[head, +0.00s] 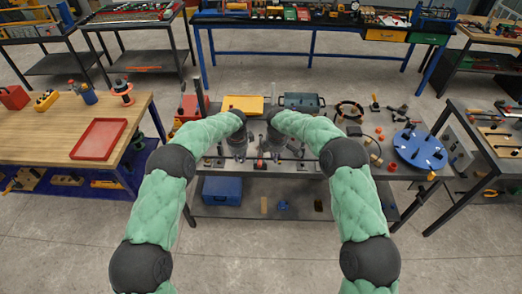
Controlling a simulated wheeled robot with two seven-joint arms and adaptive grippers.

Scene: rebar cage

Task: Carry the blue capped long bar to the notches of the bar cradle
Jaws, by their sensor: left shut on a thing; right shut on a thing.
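My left gripper (239,157) and my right gripper (275,156) are side by side, low over the middle of the grey bench (345,172). Both are shut on a thin bar that runs left to right at the front of the bench, which I take to be the blue capped long bar. The bar is small and mostly hidden by the grippers, and I cannot make out its blue caps. I cannot clearly pick out the bar cradle or its notches among the small parts around the grippers.
A yellow tray (243,104) and a dark teal case (301,101) lie behind the grippers. A blue disc (419,148) and a black ring (350,110) are to the right. A wooden table with a red tray (99,139) stands left. A blue box (222,190) is on the lower shelf.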

